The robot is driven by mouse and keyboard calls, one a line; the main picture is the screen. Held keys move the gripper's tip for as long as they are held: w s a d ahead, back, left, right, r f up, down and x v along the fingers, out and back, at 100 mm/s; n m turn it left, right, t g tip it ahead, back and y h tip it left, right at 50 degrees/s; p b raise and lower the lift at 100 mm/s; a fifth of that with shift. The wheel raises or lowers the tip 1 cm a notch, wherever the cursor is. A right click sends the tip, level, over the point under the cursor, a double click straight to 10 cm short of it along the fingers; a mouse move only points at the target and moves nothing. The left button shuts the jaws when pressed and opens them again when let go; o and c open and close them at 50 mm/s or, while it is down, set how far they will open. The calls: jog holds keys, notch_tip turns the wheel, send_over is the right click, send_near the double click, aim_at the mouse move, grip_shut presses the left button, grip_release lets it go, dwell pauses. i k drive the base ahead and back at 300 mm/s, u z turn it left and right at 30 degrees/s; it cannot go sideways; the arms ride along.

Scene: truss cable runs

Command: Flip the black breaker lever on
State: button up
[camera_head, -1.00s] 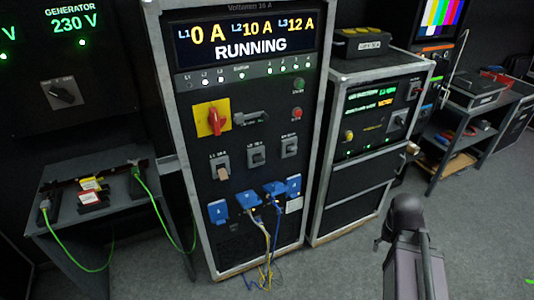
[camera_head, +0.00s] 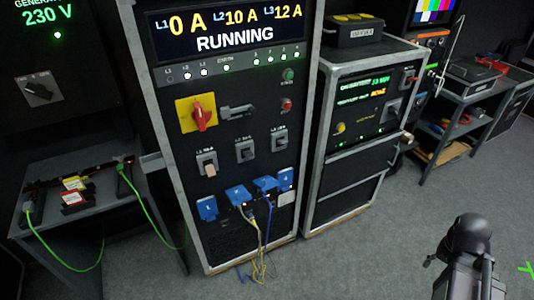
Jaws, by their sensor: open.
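The breaker cabinet (camera_head: 146,85) shows three small breakers in a row. The left one, labelled L1 (camera_head: 207,163), has a tan lever that hangs down. The L2 breaker (camera_head: 244,149) and L3 breaker (camera_head: 280,140) have dark levers. A larger dark horizontal handle (camera_head: 238,110) sits beside the red rotary switch (camera_head: 200,116) on its yellow plate. Which lever is the black breaker lever, I cannot tell for sure. My gripper (camera_head: 466,238) is at the lower right, open, well apart from the cabinet; its fingertips are mostly hidden.
The display (camera_head: 231,30) reads L1 0 A, L2 10 A, L3 12 A, RUNNING. Blue sockets (camera_head: 238,195) with hanging cables sit below the breakers. A second rack (camera_head: 362,120) stands to the right, a side table (camera_head: 110,212) to the left. Floor in front is clear.

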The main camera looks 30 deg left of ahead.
aim_at(248, 154)
jog(key=z, duration=0.45)
jog(key=k, duration=1)
jog(key=u, duration=0.8)
jog(key=i, duration=1)
